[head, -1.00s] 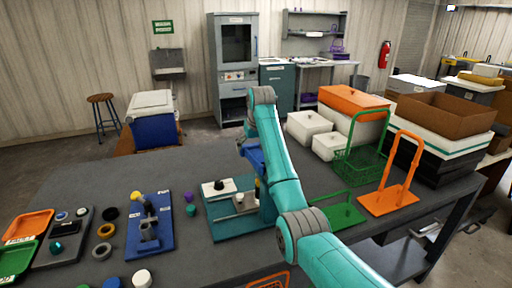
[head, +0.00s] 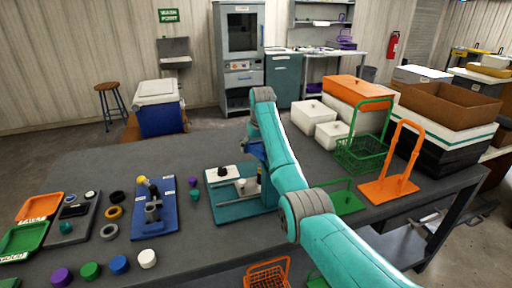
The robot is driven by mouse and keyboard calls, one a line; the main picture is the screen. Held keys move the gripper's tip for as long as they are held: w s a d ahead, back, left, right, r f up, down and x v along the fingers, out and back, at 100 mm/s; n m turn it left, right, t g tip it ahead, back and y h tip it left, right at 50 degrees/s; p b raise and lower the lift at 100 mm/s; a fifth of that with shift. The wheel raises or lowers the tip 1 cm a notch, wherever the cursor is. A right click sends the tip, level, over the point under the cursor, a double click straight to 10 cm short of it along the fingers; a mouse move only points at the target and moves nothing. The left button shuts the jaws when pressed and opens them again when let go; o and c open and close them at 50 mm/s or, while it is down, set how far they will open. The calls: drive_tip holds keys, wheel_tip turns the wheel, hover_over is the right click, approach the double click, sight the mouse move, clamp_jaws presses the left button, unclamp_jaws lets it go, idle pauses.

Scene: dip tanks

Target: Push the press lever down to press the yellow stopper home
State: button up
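A blue-based fixture (head: 168,218) stands on the bench at the left, with a grey upright and a small yellow piece (head: 141,179) at its top. A teal-based station (head: 226,213) with a pale plate, a black knob (head: 221,171) and a small pale cup (head: 241,186) stands to its right. I cannot tell for sure which part is the press lever or whether the yellow piece is the stopper. My arm reaches over the teal station's right side. My gripper is mostly hidden behind my own arm, so its fingers and any contact do not show.
Orange (head: 40,205) and green (head: 24,238) trays and a grey board lie at the left. Purple, green, blue and white stoppers (head: 147,258) stand along the front. A green basket (head: 360,155), an orange rack (head: 389,189) and white boxes stand right. Bare bench lies behind the fixtures.

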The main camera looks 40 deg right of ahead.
idle(0.3)
drive_tip(key=v, duration=1.2)
idle(0.3)
